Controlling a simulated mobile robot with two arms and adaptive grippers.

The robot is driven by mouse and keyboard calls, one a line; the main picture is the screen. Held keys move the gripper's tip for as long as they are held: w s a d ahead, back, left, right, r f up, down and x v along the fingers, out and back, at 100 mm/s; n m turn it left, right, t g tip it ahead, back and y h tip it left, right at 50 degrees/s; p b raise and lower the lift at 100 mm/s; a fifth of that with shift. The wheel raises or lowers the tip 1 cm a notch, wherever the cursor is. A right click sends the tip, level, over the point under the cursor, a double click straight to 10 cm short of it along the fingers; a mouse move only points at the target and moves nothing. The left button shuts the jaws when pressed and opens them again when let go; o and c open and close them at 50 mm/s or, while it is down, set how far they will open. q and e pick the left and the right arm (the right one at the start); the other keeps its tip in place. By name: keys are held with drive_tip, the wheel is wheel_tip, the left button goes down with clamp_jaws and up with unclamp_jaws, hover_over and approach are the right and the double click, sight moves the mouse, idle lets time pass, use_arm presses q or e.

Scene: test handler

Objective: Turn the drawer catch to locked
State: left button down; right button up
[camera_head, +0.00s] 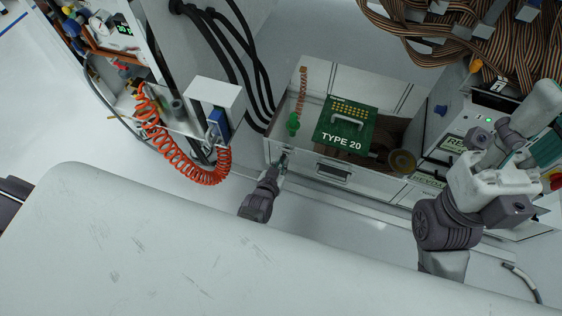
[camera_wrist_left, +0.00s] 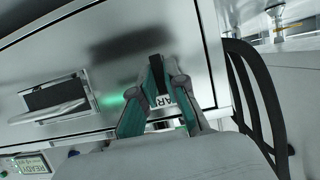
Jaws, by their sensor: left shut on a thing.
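The drawer front (camera_head: 355,180) faces my side, with a recessed handle (camera_head: 332,172) in its middle; in the left wrist view the handle (camera_wrist_left: 55,108) is on the left. My left gripper (camera_head: 283,161) is at the left end of the drawer front. It is shut on the dark drawer catch (camera_wrist_left: 157,70), which stands between its fingertips. The fingers hide part of the catch and part of a white label (camera_wrist_left: 185,103) beside it, so its setting cannot be read.
Black cables (camera_wrist_left: 262,100) hang right of the drawer in the wrist view. An orange coiled hose (camera_head: 190,172) hangs at left.

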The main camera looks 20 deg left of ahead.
idle(0.5)
use_arm(q)
drive_tip(key=c, duration=1.2)
unclamp_jaws()
drive_tip(key=v, duration=0.8)
